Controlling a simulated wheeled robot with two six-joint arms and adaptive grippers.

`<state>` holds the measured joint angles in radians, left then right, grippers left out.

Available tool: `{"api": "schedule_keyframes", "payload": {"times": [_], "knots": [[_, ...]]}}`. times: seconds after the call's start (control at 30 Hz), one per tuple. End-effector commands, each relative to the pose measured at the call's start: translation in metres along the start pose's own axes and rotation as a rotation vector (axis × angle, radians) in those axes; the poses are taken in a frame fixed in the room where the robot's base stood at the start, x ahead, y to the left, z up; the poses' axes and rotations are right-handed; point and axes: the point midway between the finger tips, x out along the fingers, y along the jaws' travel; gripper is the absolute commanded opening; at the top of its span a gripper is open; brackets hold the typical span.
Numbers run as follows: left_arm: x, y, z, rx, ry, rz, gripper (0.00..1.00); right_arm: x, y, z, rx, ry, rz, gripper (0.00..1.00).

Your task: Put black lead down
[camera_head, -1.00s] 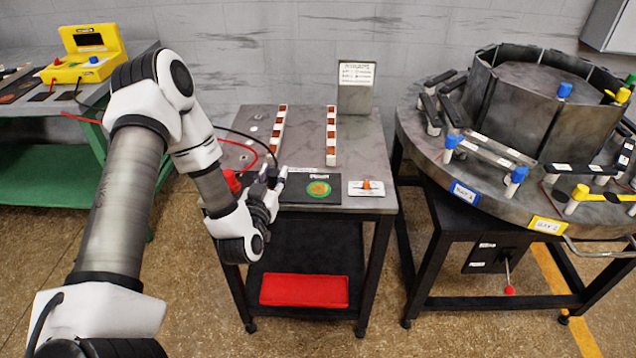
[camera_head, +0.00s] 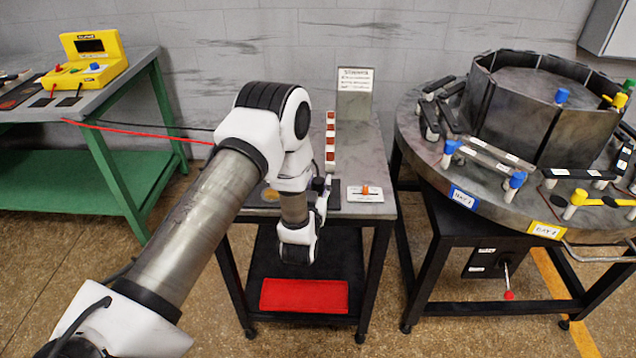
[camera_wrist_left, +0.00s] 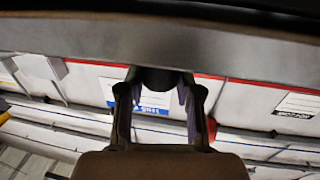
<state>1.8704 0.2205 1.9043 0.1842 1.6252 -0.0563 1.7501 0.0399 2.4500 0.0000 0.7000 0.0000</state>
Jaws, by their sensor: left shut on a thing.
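A thin black lead (camera_head: 150,124) runs from the yellow meter (camera_head: 92,60) at the left towards my left arm, which hides its far part. A red lead (camera_head: 150,135) runs just below it. My left gripper (camera_head: 322,190) is over the front of the small grey table, left of a white plate. In the left wrist view, the left gripper (camera_wrist_left: 159,90) has a dark piece (camera_wrist_left: 160,78) between its fingertips. It is shut on this piece, which I take to be the black lead's end. My right gripper is not in view.
The white plate with an orange knob (camera_head: 365,194) lies on the table. A row of white and red-brown blocks (camera_head: 330,145) and a sign (camera_head: 354,85) stand behind. A red tray (camera_head: 304,296) is on the lower shelf. A round furnace table (camera_head: 430,150) stands at the right.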

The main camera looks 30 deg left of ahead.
Motion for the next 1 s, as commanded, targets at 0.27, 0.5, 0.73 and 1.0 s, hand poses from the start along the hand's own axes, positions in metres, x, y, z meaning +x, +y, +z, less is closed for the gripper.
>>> {"api": "schedule_keyframes", "payload": {"times": [0.27,0.5,0.73,1.0], "knots": [[0.0,0.0,0.002,0.0,0.0,0.0,0.59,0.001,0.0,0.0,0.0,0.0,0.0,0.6],[-0.004,0.0,-0.001,0.001,-0.003,0.0,0.59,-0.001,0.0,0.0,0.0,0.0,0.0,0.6],[-0.055,0.001,0.001,0.003,-0.005,0.003,0.59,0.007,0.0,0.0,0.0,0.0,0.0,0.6],[-0.113,0.0,0.0,0.002,-0.003,0.001,0.59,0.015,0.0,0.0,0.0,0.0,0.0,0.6]]}}
